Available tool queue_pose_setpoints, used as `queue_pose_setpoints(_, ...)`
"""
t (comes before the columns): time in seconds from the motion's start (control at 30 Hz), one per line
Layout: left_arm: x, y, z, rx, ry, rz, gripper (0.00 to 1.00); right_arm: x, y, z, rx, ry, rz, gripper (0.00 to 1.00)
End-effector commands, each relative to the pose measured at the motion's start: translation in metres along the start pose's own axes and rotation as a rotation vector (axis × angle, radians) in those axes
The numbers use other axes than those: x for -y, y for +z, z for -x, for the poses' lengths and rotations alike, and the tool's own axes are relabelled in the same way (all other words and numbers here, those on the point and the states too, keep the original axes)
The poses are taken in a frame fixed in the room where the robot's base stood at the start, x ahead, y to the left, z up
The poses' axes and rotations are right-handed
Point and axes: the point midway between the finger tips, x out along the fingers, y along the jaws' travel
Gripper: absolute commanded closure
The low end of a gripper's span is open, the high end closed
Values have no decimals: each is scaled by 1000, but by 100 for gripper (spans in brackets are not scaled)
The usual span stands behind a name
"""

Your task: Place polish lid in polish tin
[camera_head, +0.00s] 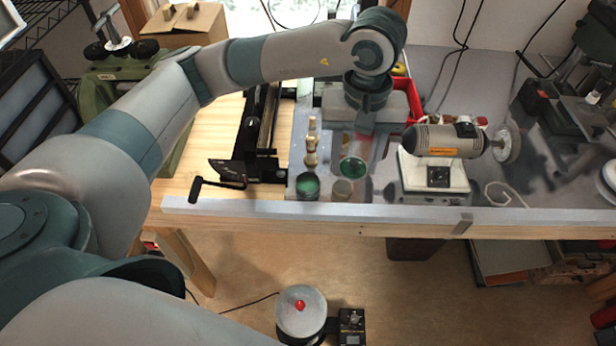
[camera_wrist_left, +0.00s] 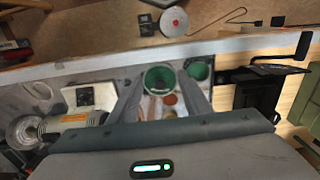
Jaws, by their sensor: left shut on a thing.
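The polish tin (camera_head: 308,187) is a small round tin with green inside. It stands on the grey plate at the bench's front edge. In the left wrist view the tin (camera_wrist_left: 199,71) is just right of the fingers. My left gripper (camera_head: 354,160) points down and is shut on the round green polish lid (camera_head: 353,168). In the wrist view the lid (camera_wrist_left: 160,78) sits between the two fingertips (camera_wrist_left: 161,84). In the head view the lid is right of the tin and apart from it. The right gripper is not in view.
A small round piece (camera_head: 343,188) lies below the lid, right of the tin. Brass and wooden pieces (camera_head: 311,145) stand behind the tin. A bench grinder (camera_head: 448,141) is to the right, a black tool (camera_head: 256,140) to the left. A red bin (camera_head: 408,98) is behind.

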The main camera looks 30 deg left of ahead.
Motion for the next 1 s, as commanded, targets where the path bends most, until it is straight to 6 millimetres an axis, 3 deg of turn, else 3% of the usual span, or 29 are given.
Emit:
queue_pose_setpoints(0.2, -21, 6, 20, 2, 0, 142, 76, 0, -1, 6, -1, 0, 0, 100)
queue_pose_setpoints(0.6, -23, 6, 21, 2, -2, 163, 76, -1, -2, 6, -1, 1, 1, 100)
queue_pose_setpoints(0.77, -16, 4, 18, 4, -3, 163, 76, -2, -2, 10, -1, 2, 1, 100)
queue_pose_setpoints(1.0, 12, -5, 1, 6, -5, 165, 76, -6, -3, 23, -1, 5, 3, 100)
